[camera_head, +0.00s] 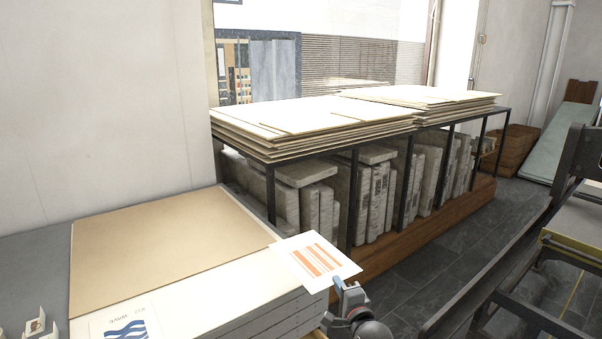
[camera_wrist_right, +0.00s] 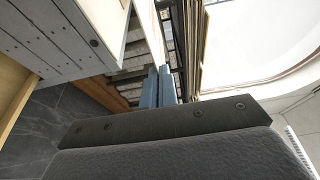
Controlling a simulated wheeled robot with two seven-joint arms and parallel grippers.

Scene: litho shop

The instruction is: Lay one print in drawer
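A white print with orange stripes (camera_head: 312,262) is at the right end of the pale drawer cabinet (camera_head: 245,305), partly over its top and partly past its edge. My right gripper (camera_head: 338,284) is at the print's near right edge and appears shut on it. In the right wrist view, its two blue-grey fingers (camera_wrist_right: 158,88) are close together; the print cannot be made out clearly there. The cabinet's drawer fronts (camera_wrist_right: 65,35) also show in that view, with a tan wooden edge (camera_wrist_right: 10,85) projecting at left. My left gripper is not in view.
A brown board (camera_head: 165,240) and a blue-patterned print (camera_head: 128,325) lie on the cabinet top. Behind stands a black rack (camera_head: 355,205) with stacked boards (camera_head: 310,120) above stone slabs (camera_head: 375,200). A dark-framed machine (camera_head: 560,225) is at right. Grey floor (camera_head: 440,245) lies between.

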